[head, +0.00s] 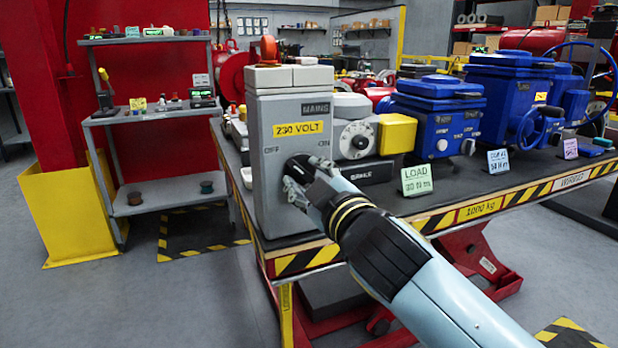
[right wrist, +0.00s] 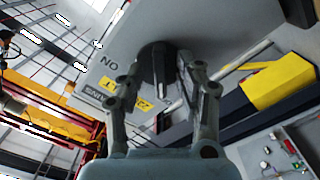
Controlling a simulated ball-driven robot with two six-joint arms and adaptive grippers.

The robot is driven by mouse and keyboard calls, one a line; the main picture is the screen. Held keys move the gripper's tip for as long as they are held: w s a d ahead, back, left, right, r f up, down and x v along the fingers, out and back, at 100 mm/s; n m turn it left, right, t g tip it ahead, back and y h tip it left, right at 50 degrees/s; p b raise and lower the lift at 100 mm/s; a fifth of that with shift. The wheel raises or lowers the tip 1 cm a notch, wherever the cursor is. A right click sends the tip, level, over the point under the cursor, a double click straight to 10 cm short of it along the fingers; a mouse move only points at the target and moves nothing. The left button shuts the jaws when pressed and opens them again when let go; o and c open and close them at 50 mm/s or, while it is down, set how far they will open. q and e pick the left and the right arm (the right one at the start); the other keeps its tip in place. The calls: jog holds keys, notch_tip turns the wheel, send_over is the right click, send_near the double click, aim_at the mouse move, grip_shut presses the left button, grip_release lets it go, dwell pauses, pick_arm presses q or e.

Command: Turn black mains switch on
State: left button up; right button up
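The grey mains switch box (head: 288,212) stands on the near left end of the bench, with a yellow 230 VOLT label and OFF and ON lettering. Its black switch knob (head: 298,164) is on the front face, partly hidden by my right gripper (head: 306,186). In the right wrist view, the box appears turned around, and the knob (right wrist: 157,66) lies between my two fingers (right wrist: 160,80). The fingers are spread on either side of the knob's narrow raised bar, with gaps visible. Which lettering the knob points at is unclear. My left gripper is not in view.
Right of the box are a grey dial unit with a yellow block (head: 397,134), a green LOAD card (head: 416,180) and blue valve actuators (head: 437,112). The bench edge (head: 480,208) has black-yellow stripes. A grey shelf (head: 160,112) stands left, with open floor between.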

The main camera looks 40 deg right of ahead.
grip_shut()
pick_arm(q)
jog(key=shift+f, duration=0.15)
pick_arm(e)
jog(key=m+b, duration=0.2)
jog(key=shift+f+m, duration=0.15)
jog(key=shift+m, duration=0.15)
jog(key=m+b, duration=0.1)
jog(key=m, duration=0.2)
jog(key=shift+m+b, duration=0.3)
jog(key=shift+b, duration=0.1)
jog(key=m+b, duration=0.2)
jog(key=m, duration=0.3)
jog(key=shift+a+m, duration=0.1)
jog(key=shift+m, duration=0.2)
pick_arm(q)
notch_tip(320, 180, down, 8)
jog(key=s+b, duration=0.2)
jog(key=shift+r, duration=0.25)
pick_arm(e)
jog(key=m, duration=0.5)
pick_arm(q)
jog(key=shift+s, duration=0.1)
pick_arm(e)
jog(key=shift+r+m, duration=0.2)
jog(key=shift+m, duration=0.2)
